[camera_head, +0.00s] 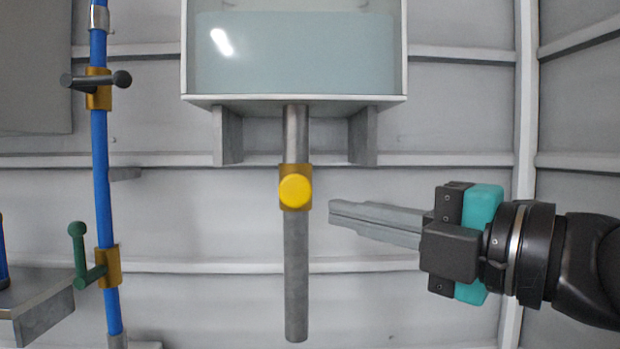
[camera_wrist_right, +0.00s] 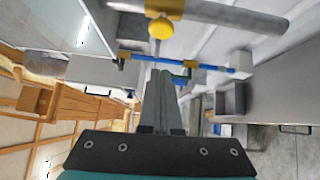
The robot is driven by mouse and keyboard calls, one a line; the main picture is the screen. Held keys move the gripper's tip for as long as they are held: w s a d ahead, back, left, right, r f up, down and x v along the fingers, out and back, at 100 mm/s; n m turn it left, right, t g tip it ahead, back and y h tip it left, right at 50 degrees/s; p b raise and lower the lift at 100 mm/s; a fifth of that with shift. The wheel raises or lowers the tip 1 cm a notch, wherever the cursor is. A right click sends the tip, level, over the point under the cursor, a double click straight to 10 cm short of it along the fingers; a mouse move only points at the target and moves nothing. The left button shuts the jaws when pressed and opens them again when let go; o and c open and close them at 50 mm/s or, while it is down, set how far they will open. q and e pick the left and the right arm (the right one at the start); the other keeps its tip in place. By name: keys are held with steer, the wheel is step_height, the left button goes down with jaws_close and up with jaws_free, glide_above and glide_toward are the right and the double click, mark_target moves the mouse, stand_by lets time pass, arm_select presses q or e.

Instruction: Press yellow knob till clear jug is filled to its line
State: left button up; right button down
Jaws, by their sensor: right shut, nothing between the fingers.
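The yellow knob (camera_head: 295,190) sits on a brass block on the grey vertical pipe below the tank. It also shows in the right wrist view (camera_wrist_right: 160,28). My right gripper (camera_head: 331,212) is shut and empty. Its fingertips are just right of the knob and slightly lower in the head view, with a gap between them; I cannot tell the depth. In the right wrist view the shut fingers (camera_wrist_right: 161,75) point toward the knob. I cannot see the clear jug in either view. My left gripper is not in view.
A tank (camera_head: 295,60) of pale blue liquid hangs above the pipe (camera_head: 296,270). On the left, a blue pipe (camera_head: 101,180) carries a dark-handled valve (camera_head: 98,82) and a green lever (camera_head: 78,245). A grey shelf (camera_head: 40,300) stands lower left. The space around my right gripper is clear.

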mark_target(286, 193)
steer(key=shift+w+a+r+p, duration=0.1)
steer(key=shift+w+a+p, duration=0.55)
steer(key=shift+w, duration=0.7)
steer(key=shift+w+a+r+p, duration=0.1)
steer(key=shift+w+a+p, duration=0.5)
steer(key=shift+w, duration=0.7)
steer(key=shift+w+a+p, duration=0.5)
steer(key=shift+w+a, duration=0.25)
steer(key=shift+w, duration=0.6)
